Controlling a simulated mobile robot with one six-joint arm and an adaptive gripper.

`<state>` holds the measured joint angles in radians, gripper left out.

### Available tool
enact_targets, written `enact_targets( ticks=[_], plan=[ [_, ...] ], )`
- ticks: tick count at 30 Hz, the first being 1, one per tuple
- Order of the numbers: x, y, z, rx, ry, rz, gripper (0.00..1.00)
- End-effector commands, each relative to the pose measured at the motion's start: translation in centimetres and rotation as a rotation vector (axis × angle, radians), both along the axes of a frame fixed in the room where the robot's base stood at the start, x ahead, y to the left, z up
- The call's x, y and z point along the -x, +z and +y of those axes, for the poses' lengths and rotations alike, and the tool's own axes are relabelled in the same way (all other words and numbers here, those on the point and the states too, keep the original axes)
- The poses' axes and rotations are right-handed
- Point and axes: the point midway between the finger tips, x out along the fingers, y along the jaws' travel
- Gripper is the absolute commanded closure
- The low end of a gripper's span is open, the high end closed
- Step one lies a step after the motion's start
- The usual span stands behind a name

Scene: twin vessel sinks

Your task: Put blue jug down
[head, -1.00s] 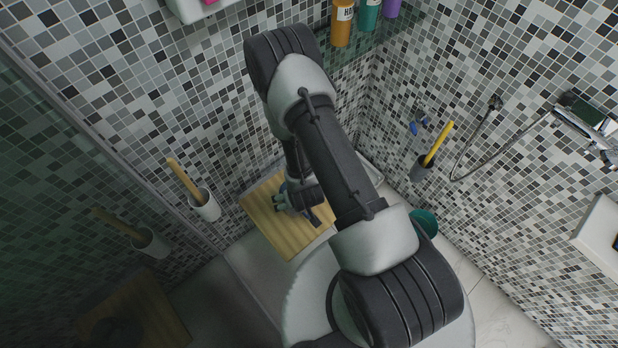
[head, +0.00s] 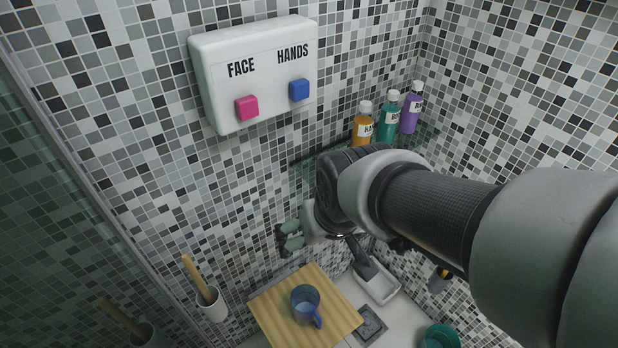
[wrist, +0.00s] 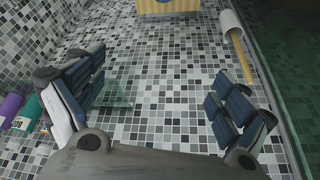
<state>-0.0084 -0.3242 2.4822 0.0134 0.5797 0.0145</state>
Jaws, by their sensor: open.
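The blue jug (head: 306,302) stands upright on the wooden board (head: 267,313), with its handle toward the lower right. My gripper (head: 284,240) is up in front of the tiled wall, above and apart from the jug. In the wrist view, my gripper (wrist: 165,105) has its fingers spread wide with only tiles between them. The board (wrist: 158,8) shows at the top edge of that view, with a small blue part of the jug on it.
A white box labelled FACE and HANDS (head: 255,72) hangs on the wall above. Several bottles (head: 389,116) stand on a glass shelf behind my arm. A white holder with a wooden handle (head: 211,304) is left of the board. A white tray (head: 378,283) and a teal bowl (head: 440,337) lie to the right.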

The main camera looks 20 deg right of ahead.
Motion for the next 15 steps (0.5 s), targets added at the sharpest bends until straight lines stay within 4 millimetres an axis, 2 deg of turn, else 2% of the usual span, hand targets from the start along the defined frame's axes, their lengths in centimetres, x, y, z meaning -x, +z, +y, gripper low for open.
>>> enact_targets(
  ticks=[1, 3, 7, 10, 15],
  plan=[
    [1.6, 1.6, -0.1, 0.003, 0.002, -0.016, 0.07],
    [4.0, 2.9, -0.2, 0.008, 0.004, -0.014, 0.07],
    [7.6, 4.3, -0.4, 0.014, 0.008, -0.011, 0.07],
    [9.3, 4.8, -0.5, 0.017, 0.009, -0.009, 0.07],
    [10.3, 5.0, -0.5, 0.019, 0.010, -0.004, 0.07]
  ],
)
